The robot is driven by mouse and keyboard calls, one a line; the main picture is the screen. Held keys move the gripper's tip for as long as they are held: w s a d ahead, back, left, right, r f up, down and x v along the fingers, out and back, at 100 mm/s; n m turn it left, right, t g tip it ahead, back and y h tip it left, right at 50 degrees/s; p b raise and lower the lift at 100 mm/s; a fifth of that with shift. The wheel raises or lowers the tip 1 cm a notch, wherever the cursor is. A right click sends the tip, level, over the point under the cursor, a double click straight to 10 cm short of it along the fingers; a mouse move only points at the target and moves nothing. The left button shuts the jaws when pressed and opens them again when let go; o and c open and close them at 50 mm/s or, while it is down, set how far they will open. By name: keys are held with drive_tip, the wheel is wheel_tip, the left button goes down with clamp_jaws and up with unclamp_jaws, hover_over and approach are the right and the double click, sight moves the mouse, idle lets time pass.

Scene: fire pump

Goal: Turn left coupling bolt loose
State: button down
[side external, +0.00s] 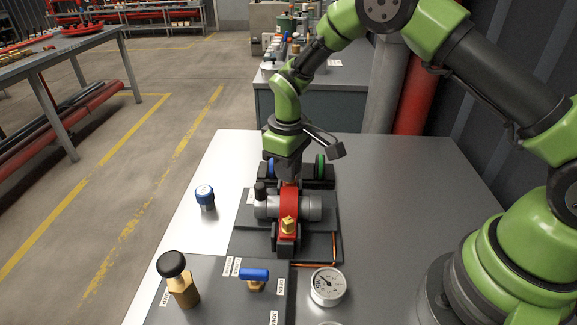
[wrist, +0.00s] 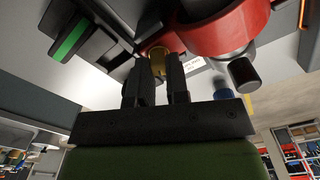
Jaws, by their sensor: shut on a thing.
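A red coupling clamp (side external: 289,205) sits around a grey cylinder body (side external: 313,208) on a dark mount on the table. A brass bolt (side external: 288,226) shows on the clamp's near side. My gripper (side external: 289,182) points down at the clamp's far side and hides what it grips in the side view. In the wrist view, my gripper's dark fingers (wrist: 159,82) are shut around a brass bolt (wrist: 158,58) beside the red clamp (wrist: 225,30). A white label (wrist: 192,64) is close behind the fingers. I cannot tell from its label which bolt this is.
A blue-capped fitting (side external: 204,197) stands left. A black-knobbed brass valve (side external: 178,280), blue-handled valve (side external: 254,279) and gauge (side external: 327,286) are in front.

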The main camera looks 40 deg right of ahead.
drive_tip(key=n, duration=0.5)
drive_tip(key=shift+a, duration=0.1)
idle(0.4)
drive_tip(key=c, duration=1.4)
unclamp_jaws()
wheel_tip(320, 180, up, 10)
